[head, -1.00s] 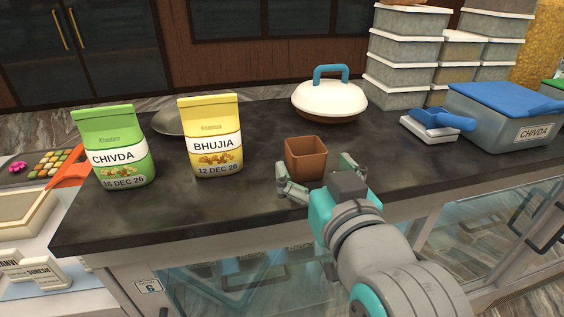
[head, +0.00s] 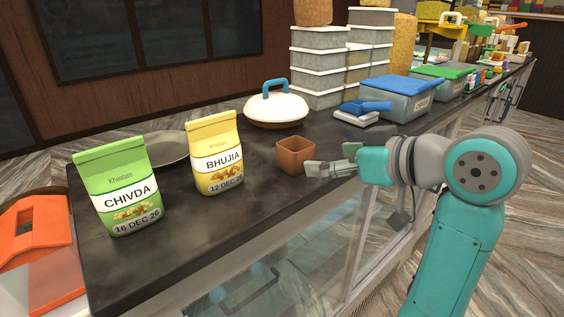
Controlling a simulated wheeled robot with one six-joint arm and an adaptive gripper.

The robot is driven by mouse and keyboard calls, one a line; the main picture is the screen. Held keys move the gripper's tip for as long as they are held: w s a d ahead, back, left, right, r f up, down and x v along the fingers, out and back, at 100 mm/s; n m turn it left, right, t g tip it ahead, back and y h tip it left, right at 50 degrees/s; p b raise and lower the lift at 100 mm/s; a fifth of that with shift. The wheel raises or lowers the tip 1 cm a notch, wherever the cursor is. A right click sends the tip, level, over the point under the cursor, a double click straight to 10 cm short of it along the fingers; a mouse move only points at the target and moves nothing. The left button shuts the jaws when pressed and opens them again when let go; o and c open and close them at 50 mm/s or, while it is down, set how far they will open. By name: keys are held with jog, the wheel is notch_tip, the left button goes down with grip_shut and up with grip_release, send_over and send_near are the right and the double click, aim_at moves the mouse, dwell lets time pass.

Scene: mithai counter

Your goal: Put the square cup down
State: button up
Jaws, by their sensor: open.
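The square cup (head: 295,157) is brown, open at the top, and stands upright on the dark counter near its front edge. My gripper (head: 322,166) is just to the right of the cup, at counter height, with its fingers pointing left toward it. The fingers are open, and no hold on the cup shows. I cannot tell whether a fingertip touches the cup's right side.
A yellow Bhujia bag (head: 215,155) and a green Chivda bag (head: 119,190) stand left of the cup. A white lidded pot (head: 276,110) stands behind it. Stacked boxes (head: 318,70), a blue scoop (head: 364,106) and a blue-lidded tub (head: 398,98) are farther back. The dark counter (head: 190,235) is bare in front of the bags.

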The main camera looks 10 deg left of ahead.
aim_at(304, 158)
jog(key=x, duration=0.4)
jog(key=shift+w+a+f, duration=0.15)
jog(key=shift+a, duration=0.1)
jog(key=shift+w+x, duration=0.2)
jog(key=shift+x, duration=2.75)
jog(key=shift+d, duration=0.15)
jog(key=c, duration=1.2)
